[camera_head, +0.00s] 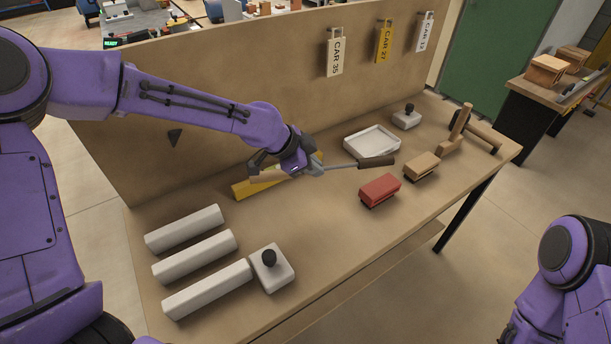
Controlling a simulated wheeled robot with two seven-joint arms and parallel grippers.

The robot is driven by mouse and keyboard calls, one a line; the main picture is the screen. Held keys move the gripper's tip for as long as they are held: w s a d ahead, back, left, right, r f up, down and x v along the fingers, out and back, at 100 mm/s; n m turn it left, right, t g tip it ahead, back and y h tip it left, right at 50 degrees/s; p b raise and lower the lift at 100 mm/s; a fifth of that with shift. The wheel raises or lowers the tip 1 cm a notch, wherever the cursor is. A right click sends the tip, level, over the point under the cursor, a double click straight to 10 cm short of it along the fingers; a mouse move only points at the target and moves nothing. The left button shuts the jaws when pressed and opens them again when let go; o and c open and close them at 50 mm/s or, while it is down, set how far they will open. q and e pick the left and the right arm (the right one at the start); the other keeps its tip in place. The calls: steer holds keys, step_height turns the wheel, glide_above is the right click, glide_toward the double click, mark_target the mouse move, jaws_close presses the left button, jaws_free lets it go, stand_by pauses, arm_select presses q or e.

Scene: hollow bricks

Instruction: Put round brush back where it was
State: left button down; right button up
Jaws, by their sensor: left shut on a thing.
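My left gripper (313,168) is over the middle of the workbench, shut on a long thin tool that I take for the round brush (343,166). It has a grey shaft and a dark brown end (377,161) pointing right. The gripper hides part of the tool, and a tan wooden piece (267,177) shows just left of the gripper; I cannot tell whether it belongs to the tool. My right arm shows at the lower right, but its gripper is out of view.
A yellow bar (241,190) lies behind the gripper. A red brush-like block (380,188), a wooden one (421,166) and a white tray (371,141) are to the right. White bars (184,229) and a knobbed white block (272,272) lie front left. A wooden panel (230,90) rises behind.

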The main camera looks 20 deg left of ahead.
arm_select(q)
steer(key=w+a+f, duration=0.1)
steer(key=f, duration=0.1)
steer(key=a+f+p, duration=0.1)
steer(key=f, duration=0.2)
steer(key=w+a+f, duration=0.1)
steer(key=f, duration=0.2)
steer(key=shift+w+p, duration=0.3)
steer(key=shift+p, duration=0.05)
steer(key=shift+w+f, duration=0.2)
steer(key=shift+f, duration=0.05)
arm_select(e)
steer(key=shift+w+r, duration=0.35)
steer(key=shift+r, duration=0.4)
arm_select(q)
steer(key=shift+s+f+b, duration=0.15)
steer(key=shift+b, duration=0.15)
arm_select(e)
steer(key=shift+s+f, duration=0.1)
steer(key=shift+f, duration=0.05)
arm_select(q)
steer(key=c, duration=1.2)
jaws_free()
steer(key=shift+r, duration=0.5)
steer(key=v, duration=1.1)
steer(key=shift+s+a+r+b, duration=0.1)
steer(key=shift+a+r+b, duration=0.15)
steer(key=shift+b, duration=0.1)
arm_select(e)
steer(key=shift+f, duration=0.35)
